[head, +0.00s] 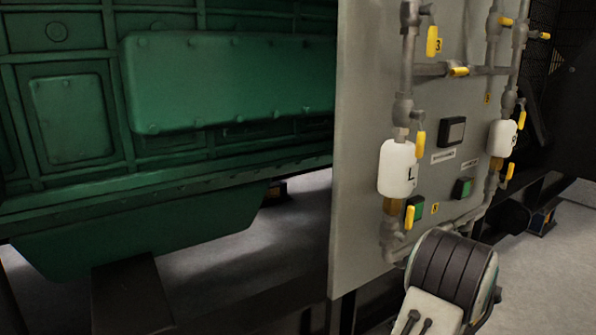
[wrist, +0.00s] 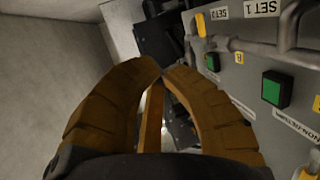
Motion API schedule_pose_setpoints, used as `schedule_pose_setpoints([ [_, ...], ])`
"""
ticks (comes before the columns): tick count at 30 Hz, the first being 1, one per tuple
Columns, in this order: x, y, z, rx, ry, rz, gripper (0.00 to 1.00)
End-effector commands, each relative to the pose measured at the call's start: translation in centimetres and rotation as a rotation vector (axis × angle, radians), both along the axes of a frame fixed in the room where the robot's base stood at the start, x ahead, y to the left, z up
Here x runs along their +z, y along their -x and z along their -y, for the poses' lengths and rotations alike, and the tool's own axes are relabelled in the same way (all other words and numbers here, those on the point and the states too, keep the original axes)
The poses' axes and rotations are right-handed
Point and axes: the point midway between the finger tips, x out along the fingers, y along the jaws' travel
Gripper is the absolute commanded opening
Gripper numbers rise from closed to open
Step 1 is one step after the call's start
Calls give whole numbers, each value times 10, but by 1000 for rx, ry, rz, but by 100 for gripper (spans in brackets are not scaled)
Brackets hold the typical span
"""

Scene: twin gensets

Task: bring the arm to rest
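The gripper is beside the grey panel, which lies on the right of the wrist view. In the head view, part of my arm (head: 450,270), a dark ribbed joint with a pale link, stands in front of the panel's lower right. The gripper itself cannot be made out in the head view.
The grey panel (head: 365,100) carries pipes, yellow-handled valves, white labelled bodies (head: 397,167) and green buttons (head: 463,187); a green button (wrist: 276,89) also shows in the wrist view. A green genset (head: 230,80) fills the left. Bare floor (head: 250,250) shows below.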

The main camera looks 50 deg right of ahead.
Motion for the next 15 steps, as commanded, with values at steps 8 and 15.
schedule_pose_setpoints([
  [8,38,-51,-9,103,-63,-7,0],
  [15,88,-122,-37,255,-162,-30,0],
])
